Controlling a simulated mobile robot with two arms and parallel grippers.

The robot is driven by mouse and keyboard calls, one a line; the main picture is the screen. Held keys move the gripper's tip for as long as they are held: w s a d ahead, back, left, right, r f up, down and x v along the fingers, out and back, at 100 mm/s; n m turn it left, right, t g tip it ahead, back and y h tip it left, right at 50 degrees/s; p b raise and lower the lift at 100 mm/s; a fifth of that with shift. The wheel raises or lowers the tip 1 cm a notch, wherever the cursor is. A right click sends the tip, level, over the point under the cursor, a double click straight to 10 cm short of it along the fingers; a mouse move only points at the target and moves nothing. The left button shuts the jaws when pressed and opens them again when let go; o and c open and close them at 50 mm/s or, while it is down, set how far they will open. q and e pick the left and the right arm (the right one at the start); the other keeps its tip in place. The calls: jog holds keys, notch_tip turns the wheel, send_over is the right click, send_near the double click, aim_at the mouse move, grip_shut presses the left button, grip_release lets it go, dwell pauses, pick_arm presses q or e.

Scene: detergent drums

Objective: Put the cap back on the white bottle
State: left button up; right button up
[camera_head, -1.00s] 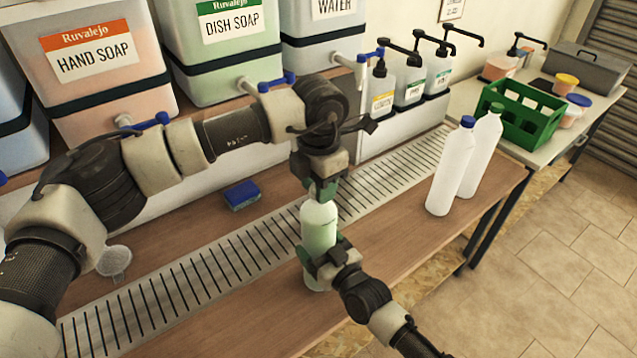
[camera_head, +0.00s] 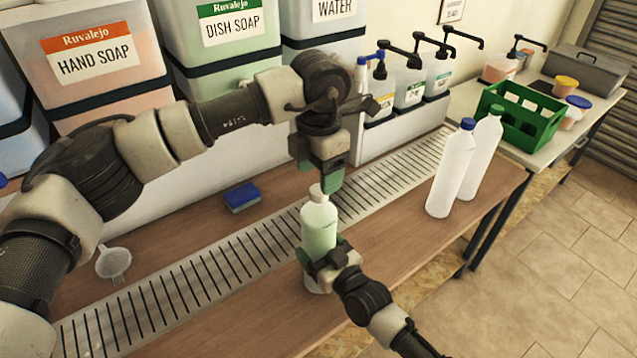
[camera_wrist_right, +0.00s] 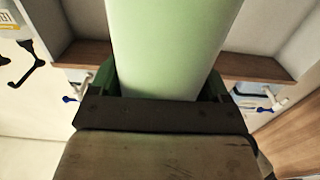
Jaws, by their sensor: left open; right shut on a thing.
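The white bottle (camera_head: 319,226), translucent with pale green contents, stands upright at the front edge of the counter. A pale cap (camera_head: 318,191) shows on top of its neck; I cannot tell how firmly it sits. My left gripper (camera_head: 319,176) points down just above and behind the cap, open and holding nothing. My right gripper (camera_head: 322,260) is shut around the lower part of the bottle from the front. In the right wrist view the bottle (camera_wrist_right: 170,45) fills the space between the green fingers, and its top is out of frame.
Two white bottles, one with a blue cap (camera_head: 450,170) and one with a green cap (camera_head: 483,155), stand to the right. A blue sponge (camera_head: 241,196) and a funnel (camera_head: 113,262) lie left. A slotted drain grate (camera_head: 230,265) runs along the counter. Large soap drums (camera_head: 105,60) stand behind.

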pick_arm(q)
notch_tip(320, 180, up, 8)
dwell(0.4)
pick_arm(e)
jog(key=o, duration=1.7)
pick_arm(q)
jog(key=shift+f+b, duration=0.3)
pick_arm(e)
jog(key=v, duration=1.1)
